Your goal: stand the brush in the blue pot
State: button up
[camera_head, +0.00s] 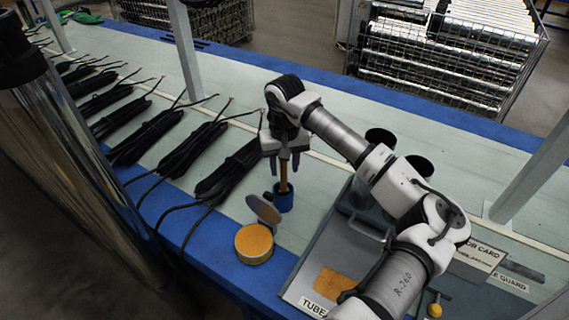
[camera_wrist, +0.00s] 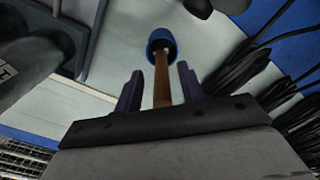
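The brush (camera_head: 283,178) has a brown handle and stands roughly upright, with its lower end in the blue pot (camera_head: 284,202). My gripper (camera_head: 284,168) is above the pot, pointing down, with its fingers on either side of the upper handle. In the wrist view the fingers of my gripper (camera_wrist: 159,88) are spread, with a gap on both sides of the brush handle (camera_wrist: 162,80). The handle runs from between them to the blue pot (camera_wrist: 161,47). The part of the brush inside the pot is hidden.
A round tin (camera_head: 254,244) with orange contents stands in front of the pot, its grey lid (camera_head: 264,209) tilted beside it. Black cable bundles (camera_head: 228,170) lie to the left. A grey tray (camera_head: 340,245) and dark cylinders (camera_head: 418,165) are to the right. Clear bench lies behind.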

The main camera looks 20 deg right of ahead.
notch_tip(320, 180, up, 12)
jog(key=b, duration=0.1)
jog(key=shift+r, duration=0.15)
dwell(0.6)
